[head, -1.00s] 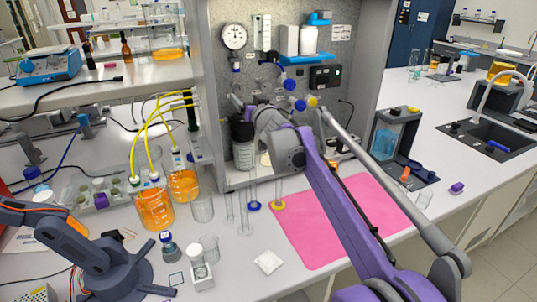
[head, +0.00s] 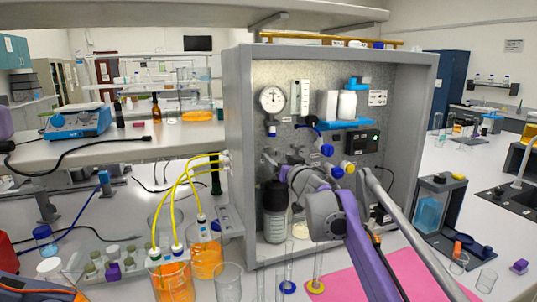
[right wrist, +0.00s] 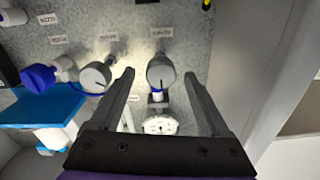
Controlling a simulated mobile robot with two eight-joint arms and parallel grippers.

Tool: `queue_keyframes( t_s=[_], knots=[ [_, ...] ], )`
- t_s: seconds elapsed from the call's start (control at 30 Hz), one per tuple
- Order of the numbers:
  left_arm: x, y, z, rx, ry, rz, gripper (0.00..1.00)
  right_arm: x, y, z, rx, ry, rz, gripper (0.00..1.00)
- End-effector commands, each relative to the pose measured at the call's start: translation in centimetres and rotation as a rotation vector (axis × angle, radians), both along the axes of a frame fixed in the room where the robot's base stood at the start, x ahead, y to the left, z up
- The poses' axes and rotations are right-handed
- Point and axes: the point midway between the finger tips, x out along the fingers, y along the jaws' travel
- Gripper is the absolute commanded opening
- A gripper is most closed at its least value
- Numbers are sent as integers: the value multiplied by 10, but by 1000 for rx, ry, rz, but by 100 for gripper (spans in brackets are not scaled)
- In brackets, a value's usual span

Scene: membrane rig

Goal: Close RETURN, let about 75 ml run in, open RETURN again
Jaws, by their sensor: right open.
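The rig panel (head: 255,125) carries a round gauge (head: 272,100) and blue-handled valves (head: 326,149). My right gripper (right wrist: 159,74) is open at the panel, its fingers on either side of a round grey knob (right wrist: 161,70); I cannot tell whether they touch it. The knob's label (right wrist: 162,32) is upside down and too small to read. A second grey knob (right wrist: 95,77) is left of the fingers. In the head view the right arm hides much of the panel's lower part. A glass cylinder with a blue base (head: 288,287) and one with a yellow base (head: 316,286) stand in front. My left gripper is not in view.
A dark-capped bottle (head: 275,225) stands inside the rig below the panel. Orange-filled bottles (head: 206,262) with yellow tubes are left of it. A pink mat (head: 415,275) lies in front. The rig's side walls (head: 240,160) bound the space.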

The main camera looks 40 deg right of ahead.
Motion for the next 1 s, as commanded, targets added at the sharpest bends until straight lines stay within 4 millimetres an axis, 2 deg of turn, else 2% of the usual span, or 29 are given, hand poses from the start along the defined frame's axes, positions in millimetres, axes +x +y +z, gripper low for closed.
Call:
queue_keyframes(
  t_s=[0.1, 0.3, 0.5, 0.77, 1.0],
  knots=[
    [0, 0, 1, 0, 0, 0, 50, 23, -7, 0, 2, -1, 2, 80],
    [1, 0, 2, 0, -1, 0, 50, 49, -15, 0, 2, -1, 1, 80],
    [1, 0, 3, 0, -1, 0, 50, 59, -18, 0, 0, 0, 1, 80],
    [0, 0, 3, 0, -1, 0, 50, 59, -18, 0, 0, 0, 1, 80],
    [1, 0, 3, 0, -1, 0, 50, 59, -18, 0, 1, 0, 1, 36]
  ],
)
